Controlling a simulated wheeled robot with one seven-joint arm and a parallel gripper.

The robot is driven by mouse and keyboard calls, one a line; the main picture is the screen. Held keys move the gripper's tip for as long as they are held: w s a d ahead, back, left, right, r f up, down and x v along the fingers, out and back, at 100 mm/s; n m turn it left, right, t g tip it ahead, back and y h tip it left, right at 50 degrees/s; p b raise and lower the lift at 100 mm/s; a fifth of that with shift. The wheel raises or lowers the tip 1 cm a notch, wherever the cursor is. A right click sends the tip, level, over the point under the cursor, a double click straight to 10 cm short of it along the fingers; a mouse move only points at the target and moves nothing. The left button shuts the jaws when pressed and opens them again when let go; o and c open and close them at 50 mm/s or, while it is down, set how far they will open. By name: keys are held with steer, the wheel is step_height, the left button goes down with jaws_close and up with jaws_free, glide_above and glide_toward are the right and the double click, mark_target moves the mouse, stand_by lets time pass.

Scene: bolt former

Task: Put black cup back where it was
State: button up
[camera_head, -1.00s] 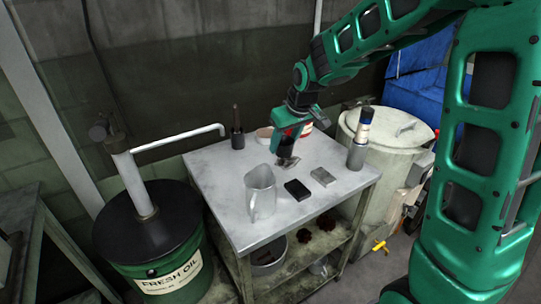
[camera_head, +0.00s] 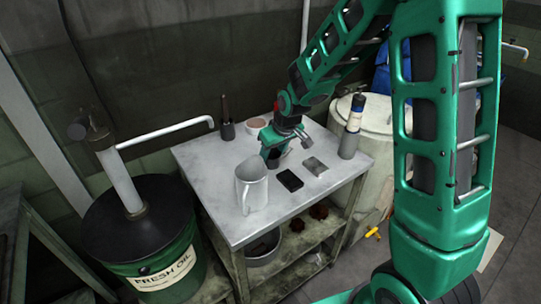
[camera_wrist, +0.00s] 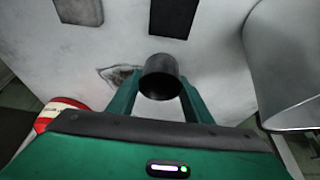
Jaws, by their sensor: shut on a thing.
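The black cup (camera_wrist: 162,78) is a small dark cylinder between the two fingers of my gripper (camera_wrist: 160,95) in the wrist view. Its open end faces the camera. My gripper is shut on it. In the head view my gripper (camera_head: 273,155) is low over the metal table (camera_head: 205,160), behind the grey jug (camera_head: 252,190) and the black block (camera_head: 290,181). The cup is mostly hidden there by the gripper. I cannot tell whether the cup touches the tabletop.
A dark bottle (camera_head: 227,130) and a bowl (camera_head: 257,126) stand at the back. A red-and-white can (camera_wrist: 62,108) is left in the wrist view. The table's left part is bare.

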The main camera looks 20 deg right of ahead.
steer(key=shift+f, duration=0.15)
steer(key=o, duration=1.1)
steer(key=shift+c, duration=0.2)
steer(key=v, duration=1.2)
steer(key=s+d+r+m+g+h, duration=0.1)
steer(key=s+d+m, duration=0.2)
steer(key=s+d, duration=0.5)
steer(key=s+d+r+m+g+h, duration=0.1)
steer(key=s+d+m, duration=0.3)
steer(key=s+d, duration=0.5)
steer(key=s, duration=0.6)
steer(key=shift+r+g, duration=0.2)
steer(key=shift+g, duration=0.2)
steer(key=shift+o, duration=0.4)
steer(key=s+m+g, duration=0.1)
steer(key=s+m, duration=0.2)
steer(key=s, duration=0.6)
steer(key=shift+s+d+f+y, duration=0.3)
steer(key=shift+s+d+y, duration=0.05)
steer(key=shift+d+y, duration=0.1)
